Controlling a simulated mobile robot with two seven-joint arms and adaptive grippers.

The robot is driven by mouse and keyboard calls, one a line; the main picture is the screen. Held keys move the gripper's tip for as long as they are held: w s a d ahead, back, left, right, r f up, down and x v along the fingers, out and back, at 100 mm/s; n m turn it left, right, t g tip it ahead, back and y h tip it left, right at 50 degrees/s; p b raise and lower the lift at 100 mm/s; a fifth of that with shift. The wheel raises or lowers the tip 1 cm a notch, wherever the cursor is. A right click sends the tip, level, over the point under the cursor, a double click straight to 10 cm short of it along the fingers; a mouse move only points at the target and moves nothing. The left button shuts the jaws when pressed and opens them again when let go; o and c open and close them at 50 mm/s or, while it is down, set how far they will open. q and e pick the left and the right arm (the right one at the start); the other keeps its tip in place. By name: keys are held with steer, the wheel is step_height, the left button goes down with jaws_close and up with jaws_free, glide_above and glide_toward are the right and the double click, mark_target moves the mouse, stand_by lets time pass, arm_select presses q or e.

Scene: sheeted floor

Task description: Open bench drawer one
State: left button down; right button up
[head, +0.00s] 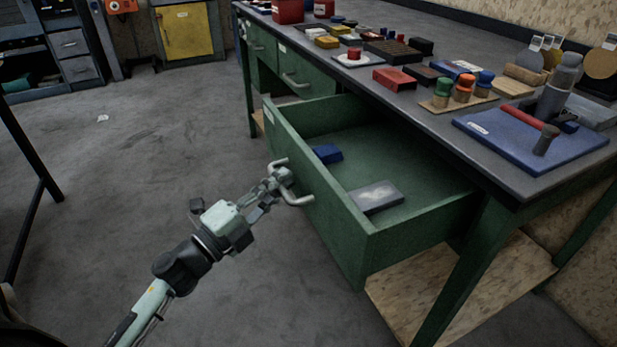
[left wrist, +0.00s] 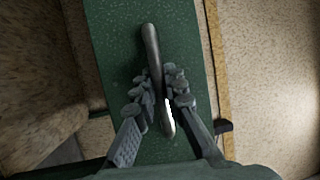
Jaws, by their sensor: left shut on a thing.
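The green bench drawer (head: 318,206) is pulled well out from the workbench (head: 440,128). A blue block (head: 327,154) and a grey flat box (head: 375,196) lie inside it. My left gripper (head: 279,178) is shut on the drawer's metal handle (head: 296,198). In the left wrist view the handle (left wrist: 152,55) runs between the fingers of my left gripper (left wrist: 163,100), in front of the green drawer front (left wrist: 185,40). My right gripper is in neither view.
The bench top holds a blue board (head: 530,138) with tools, a red box (head: 394,79), and several small parts. Other drawers (head: 300,72) farther along the bench look closed. A yellow cabinet (head: 187,32) stands at the back. The grey floor (head: 130,150) left of the drawer is largely clear.

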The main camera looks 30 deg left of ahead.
arm_select(q)
steer(key=s+a, duration=0.5)
steer(key=s, duration=0.2)
steer(key=shift+a+b, duration=0.3)
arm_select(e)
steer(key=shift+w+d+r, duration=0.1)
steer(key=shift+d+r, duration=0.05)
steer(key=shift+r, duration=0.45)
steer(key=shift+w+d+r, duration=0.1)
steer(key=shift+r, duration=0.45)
arm_select(q)
steer(key=shift+s, duration=0.1)
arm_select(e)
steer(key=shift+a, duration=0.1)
arm_select(q)
steer(key=c, duration=1.6)
jaws_free()
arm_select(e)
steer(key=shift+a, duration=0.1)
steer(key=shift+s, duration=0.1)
